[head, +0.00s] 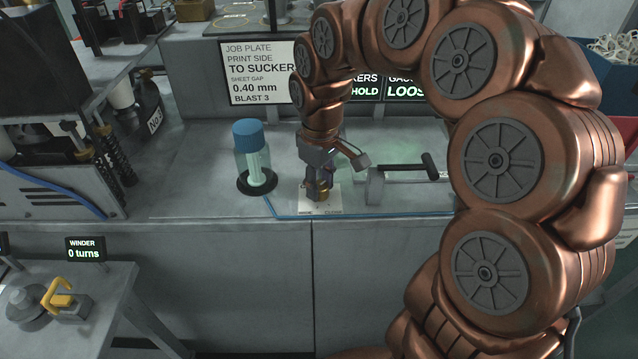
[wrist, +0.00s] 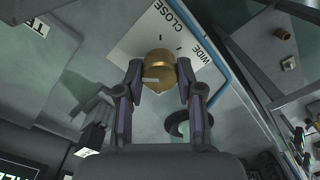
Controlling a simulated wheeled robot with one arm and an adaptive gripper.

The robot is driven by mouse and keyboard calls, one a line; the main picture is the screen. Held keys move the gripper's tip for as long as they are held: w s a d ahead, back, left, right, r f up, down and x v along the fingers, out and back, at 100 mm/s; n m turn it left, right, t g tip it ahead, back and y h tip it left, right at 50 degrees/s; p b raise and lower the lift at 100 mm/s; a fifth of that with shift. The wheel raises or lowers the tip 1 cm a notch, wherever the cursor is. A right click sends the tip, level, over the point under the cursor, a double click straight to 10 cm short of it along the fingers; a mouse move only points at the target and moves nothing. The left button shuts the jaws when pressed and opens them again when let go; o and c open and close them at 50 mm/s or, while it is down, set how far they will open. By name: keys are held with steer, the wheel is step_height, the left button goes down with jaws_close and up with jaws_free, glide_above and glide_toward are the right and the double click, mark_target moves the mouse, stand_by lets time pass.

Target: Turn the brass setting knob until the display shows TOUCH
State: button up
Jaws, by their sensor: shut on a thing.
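The brass setting knob (wrist: 158,66) stands on a white plate (wrist: 204,22) marked CLOSE and WIDE. A pale pointer line shows on the knob's face. My gripper (wrist: 159,80) points down with one finger on each side of the knob, shut on it. In the head view my gripper (head: 318,182) hides most of the knob (head: 321,188), and the plate (head: 332,204) shows around it. A display (head: 406,91) behind the bench reads "LOOS", its heading and end partly hidden by my arm. Another display (head: 366,90) beside it reads HOLD.
A blue-capped clear bottle (head: 250,150) stands left of the knob on a dark ring. A black-handled lever (head: 405,170) is close on the right. A blue tube (head: 350,216) runs along the bench's front edge. A job plate sign (head: 258,72) stands behind.

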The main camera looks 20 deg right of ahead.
mark_target(320, 185)
steer(key=o, duration=1.2)
steer(key=shift+c, duration=0.2)
steer(key=shift+r, duration=0.1)
step_height(320, 185, up, 12)
steer(key=s+f+m, duration=0.2)
steer(key=s+f, duration=0.2)
steer(key=s, duration=0.5)
steer(key=s+f+m+g, duration=0.1)
steer(key=s+f, duration=0.3)
steer(key=s, duration=0.4)
steer(key=s+f+m, duration=0.3)
steer(key=s+f, duration=0.2)
steer(key=s, duration=0.4)
steer(key=shift+s+g+p, duration=0.3)
steer(key=shift+s+g, duration=0.05)
steer(key=shift+g, duration=0.05)
